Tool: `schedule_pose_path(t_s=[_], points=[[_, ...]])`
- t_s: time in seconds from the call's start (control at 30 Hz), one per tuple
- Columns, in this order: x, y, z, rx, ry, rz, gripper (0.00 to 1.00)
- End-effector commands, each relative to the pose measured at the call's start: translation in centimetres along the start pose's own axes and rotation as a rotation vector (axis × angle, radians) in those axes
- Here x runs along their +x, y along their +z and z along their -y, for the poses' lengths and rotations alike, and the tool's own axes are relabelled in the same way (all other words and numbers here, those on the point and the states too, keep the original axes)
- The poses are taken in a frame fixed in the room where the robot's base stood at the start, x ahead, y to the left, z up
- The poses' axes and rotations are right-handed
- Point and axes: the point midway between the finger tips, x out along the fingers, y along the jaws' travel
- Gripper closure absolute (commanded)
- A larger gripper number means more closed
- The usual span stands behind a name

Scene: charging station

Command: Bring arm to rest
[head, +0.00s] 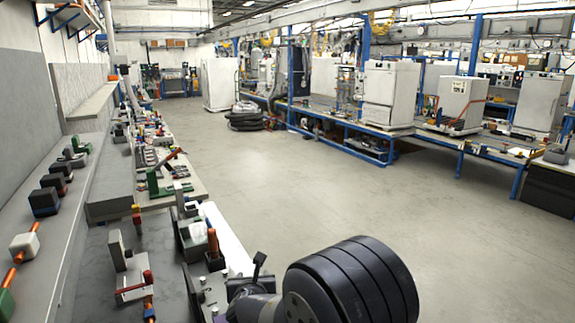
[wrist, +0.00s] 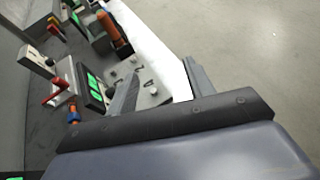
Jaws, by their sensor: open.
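My gripper (wrist: 161,68) is open in the wrist view, with its two grey fingers apart and nothing between them. The fingers overlap the edge of a workbench (wrist: 60,140) in the picture. Behind the left finger is a grey plate (wrist: 150,92) with small metal knobs. Left of it is a dark device with green displays (wrist: 94,88). In the head view my dark, rounded arm link (head: 350,285) fills the bottom right and may hide part of my gripper there.
A red-handled clamp (head: 133,285) and an orange-handled device (head: 213,245) stand on the near bench. Small parts line the left shelf (head: 85,215). The floor (head: 300,195) in the middle is clear. Blue-framed benches (head: 345,140) with white cabinets stand at the right.

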Motion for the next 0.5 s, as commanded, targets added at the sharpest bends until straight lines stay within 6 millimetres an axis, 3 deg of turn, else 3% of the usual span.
schedule_pose_path(t_s=[0.2,0.5], points=[[-0.1,-0.9,3.9,0.025,-0.061,-0.001,0.5],[-0.4,-1.6,6.5,0.043,-0.102,0.001,0.5]])
